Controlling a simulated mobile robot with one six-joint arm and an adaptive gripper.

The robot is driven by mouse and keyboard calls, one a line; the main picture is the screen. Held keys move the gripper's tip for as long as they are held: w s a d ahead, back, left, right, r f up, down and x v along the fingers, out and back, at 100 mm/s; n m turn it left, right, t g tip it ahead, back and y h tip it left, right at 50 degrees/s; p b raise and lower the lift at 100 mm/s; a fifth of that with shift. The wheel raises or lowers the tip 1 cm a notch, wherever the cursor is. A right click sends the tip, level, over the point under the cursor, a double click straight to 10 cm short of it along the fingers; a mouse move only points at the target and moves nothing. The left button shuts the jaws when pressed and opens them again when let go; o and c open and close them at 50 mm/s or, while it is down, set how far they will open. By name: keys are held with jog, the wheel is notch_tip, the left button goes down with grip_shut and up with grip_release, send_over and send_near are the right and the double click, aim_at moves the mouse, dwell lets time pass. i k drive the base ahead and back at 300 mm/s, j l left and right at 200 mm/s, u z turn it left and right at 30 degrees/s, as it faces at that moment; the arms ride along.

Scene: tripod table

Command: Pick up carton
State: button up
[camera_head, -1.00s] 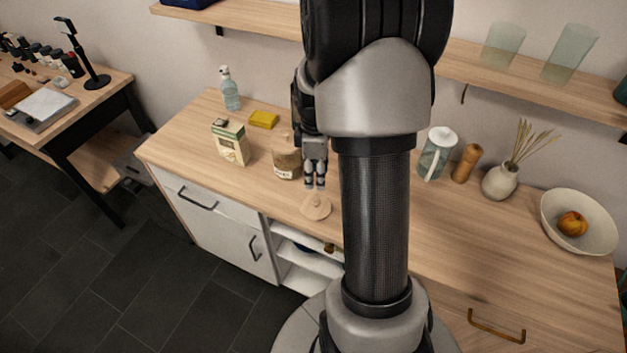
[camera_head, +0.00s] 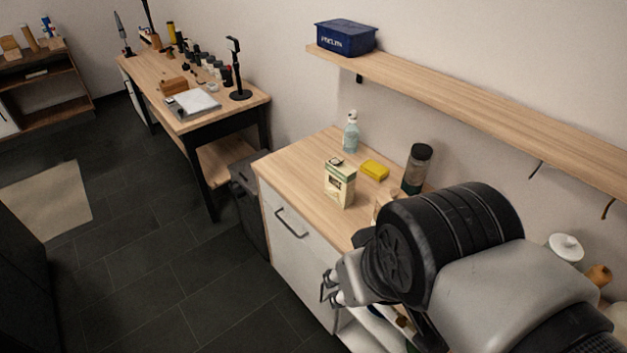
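The carton (camera_head: 339,188), cream and green with a dark cap, stands upright on the wooden counter (camera_head: 301,163) near its left end. My gripper (camera_head: 330,289) is at the counter's front edge, lower in the picture than the carton and apart from it. Only the ends of its fingers show at the left of my arm's wrist. My arm hides the rest, so I cannot tell how far the fingers are apart.
A yellow sponge (camera_head: 375,169) and a clear bottle (camera_head: 351,133) stand behind the carton. A dark-lidded jar (camera_head: 417,168) is to the right. A shelf (camera_head: 440,92) with a blue box (camera_head: 346,38) runs above. The counter left of the carton is clear.

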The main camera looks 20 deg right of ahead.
aim_at(340, 178)
jog(key=k+l+z, duration=0.1)
jog(key=z, duration=0.3)
jog(key=k+l+z, duration=0.1)
jog(key=z, duration=0.35)
jog(key=l+z, duration=0.2)
jog(key=z, duration=0.2)
jog(key=k, duration=0.05)
